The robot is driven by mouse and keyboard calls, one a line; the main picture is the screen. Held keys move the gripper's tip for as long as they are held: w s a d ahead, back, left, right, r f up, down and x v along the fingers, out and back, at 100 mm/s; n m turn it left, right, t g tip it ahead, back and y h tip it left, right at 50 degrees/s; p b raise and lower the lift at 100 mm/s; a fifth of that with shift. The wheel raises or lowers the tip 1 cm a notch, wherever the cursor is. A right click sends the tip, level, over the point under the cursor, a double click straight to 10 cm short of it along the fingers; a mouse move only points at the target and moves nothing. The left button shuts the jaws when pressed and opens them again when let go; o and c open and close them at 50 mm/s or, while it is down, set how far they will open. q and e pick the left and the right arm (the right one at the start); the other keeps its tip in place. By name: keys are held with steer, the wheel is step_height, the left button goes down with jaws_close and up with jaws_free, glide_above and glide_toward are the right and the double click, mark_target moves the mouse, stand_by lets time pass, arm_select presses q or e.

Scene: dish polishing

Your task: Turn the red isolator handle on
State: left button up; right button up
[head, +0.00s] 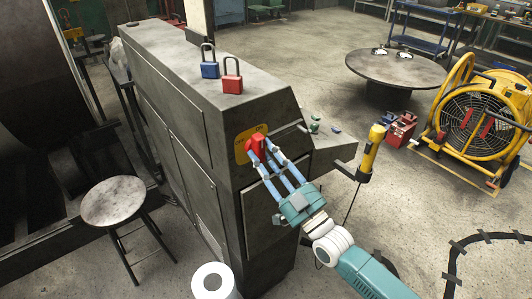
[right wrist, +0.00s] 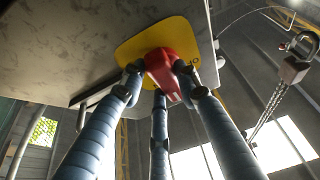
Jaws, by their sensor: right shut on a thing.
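The red isolator handle (head: 256,144) sits on a yellow plate (head: 241,151) on the end face of the grey machine cabinet (head: 160,75). My right gripper (head: 266,152) reaches it from the lower right, its blue fingers closed around the handle. In the right wrist view the red handle (right wrist: 163,72) is between the fingertips in front of the yellow plate (right wrist: 135,48). Part of the plate's lettering shows, but the fingers and handle cover some of it. My left gripper is in neither view.
A blue padlock (head: 210,70) and a red padlock (head: 232,84) stand on the cabinet top. A stool (head: 113,201) stands at left. A round table (head: 396,68) and yellow fan (head: 470,112) are at the right.

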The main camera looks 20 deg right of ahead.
steer(key=shift+r+m, duration=0.4)
steer(key=shift+r, duration=0.05)
steer(key=o, duration=1.2)
steer(key=shift+c, duration=0.2)
steer(key=shift+a+f, duration=0.1)
steer(key=shift+f, duration=0.05)
steer(key=shift+s+f, duration=0.1)
steer(key=shift+s+f, duration=0.2)
steer(key=v, duration=1.1)
steer(key=shift+s, duration=0.2)
